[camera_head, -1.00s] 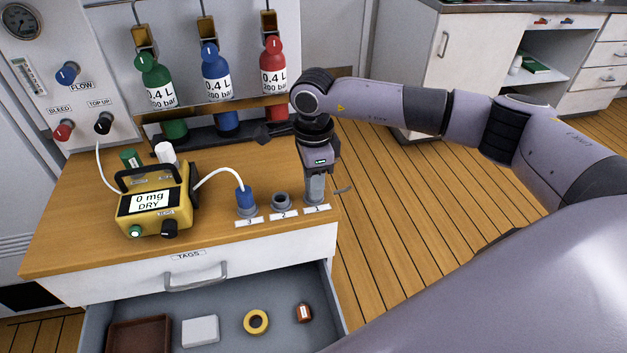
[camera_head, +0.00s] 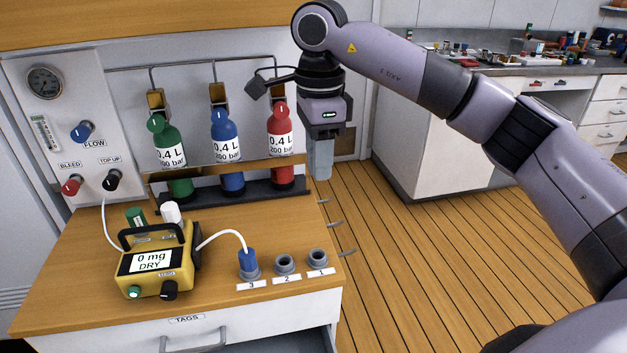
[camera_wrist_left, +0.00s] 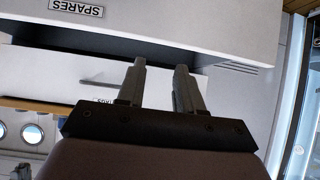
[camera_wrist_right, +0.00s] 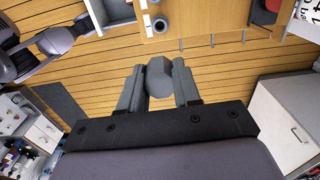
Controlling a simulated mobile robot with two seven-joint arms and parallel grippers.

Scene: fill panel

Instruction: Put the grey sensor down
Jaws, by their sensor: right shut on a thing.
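The grey sensor (camera_wrist_right: 158,78) sits between the fingers of my right gripper (camera_head: 320,172), which is shut on it. In the head view the fingers mostly hide it. The gripper points down, raised above and behind the bench's right end, with floor below in the right wrist view. Socket 1 (camera_head: 317,259) and socket 2 (camera_head: 285,264) are empty rings at the bench's front right. Socket 3 (camera_head: 249,270) holds a blue plug (camera_head: 247,259) with a white cable. My left gripper (camera_wrist_left: 160,78) is open and empty, facing white drawer fronts, outside the head view.
A yellow meter (camera_head: 156,272) reading "0 mg DRY" stands on the wooden bench (camera_head: 85,245). Green (camera_head: 169,144), blue (camera_head: 225,137) and red (camera_head: 280,131) bottles stand behind. Several thin hooks (camera_head: 345,253) stick out from the bench's right side. An open drawer (camera_head: 318,342) juts out below.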

